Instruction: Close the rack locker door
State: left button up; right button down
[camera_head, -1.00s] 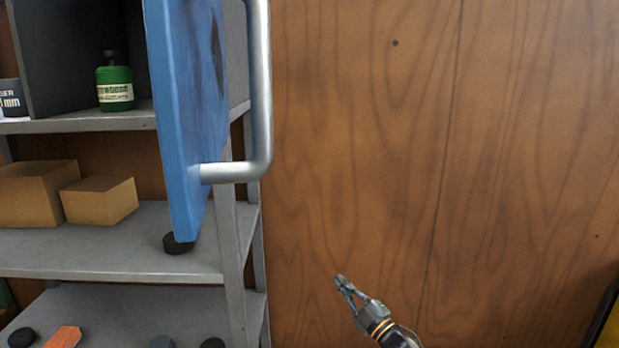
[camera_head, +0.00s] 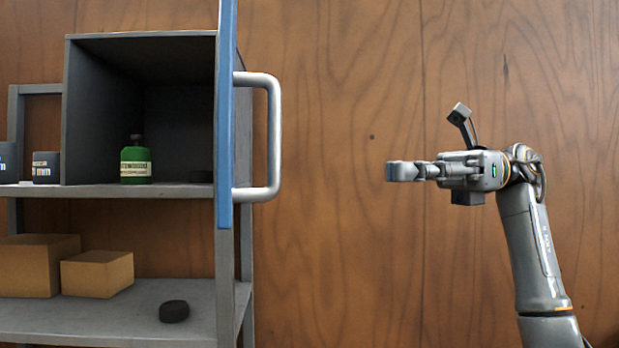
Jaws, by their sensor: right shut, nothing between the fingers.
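The blue locker door (camera_head: 225,130) stands open, seen nearly edge-on, at the right side of the grey locker box (camera_head: 104,110). Its silver bar handle (camera_head: 273,140) sticks out to the right. The locker's inside shows, with a green bottle (camera_head: 136,163) standing in it. My right gripper (camera_head: 392,171) is shut and empty, pointing left toward the handle, with a clear gap between them in the picture. My left gripper is not in view.
The grey rack shelf (camera_head: 60,318) below holds two cardboard boxes (camera_head: 97,273) and a black round piece (camera_head: 174,311). Small dark containers (camera_head: 46,167) stand left of the locker. A wooden wall (camera_head: 345,270) lies behind; the space around my right gripper looks clear.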

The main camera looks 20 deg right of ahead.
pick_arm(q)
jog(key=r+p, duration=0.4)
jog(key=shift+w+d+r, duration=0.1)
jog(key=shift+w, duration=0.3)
pick_arm(e)
jog(key=a, duration=1.3)
jog(key=shift+s, duration=0.4)
jog(key=shift+f, duration=0.1)
